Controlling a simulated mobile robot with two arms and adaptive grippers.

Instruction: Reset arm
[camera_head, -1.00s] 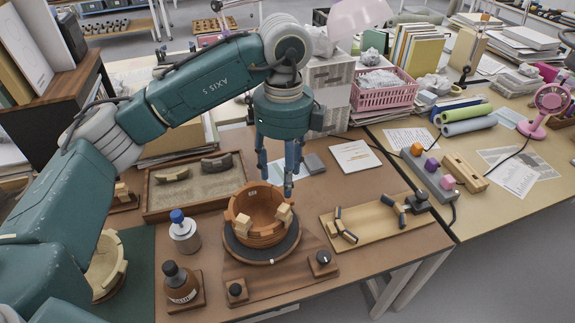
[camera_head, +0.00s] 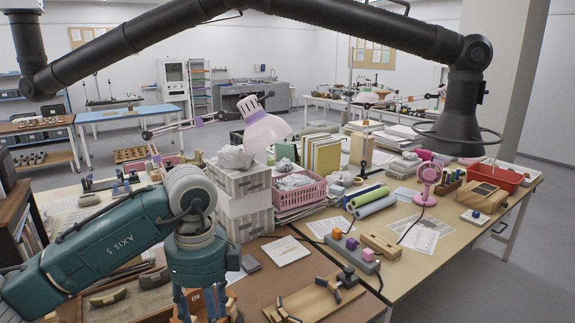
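My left arm comes in from the left. My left gripper (camera_head: 203,303) points down at the lower edge of the head view, its fingers apart with nothing seen between them. Small orange-brown parts of the bowl show around the fingers; most of it is hidden or below the frame. Left of the gripper, the sand tray (camera_head: 128,310) holds two curved sherds, one grey-brown (camera_head: 108,297) and one darker (camera_head: 155,278). My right gripper is not in view.
A wooden board (camera_head: 318,300) with dark clamps lies right of the gripper. White crates (camera_head: 243,200), a pink basket (camera_head: 299,193) and books (camera_head: 322,154) stand behind. A pink fan (camera_head: 429,174) stands on the right table. A black jointed arm with a hood (camera_head: 455,120) hangs across the top.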

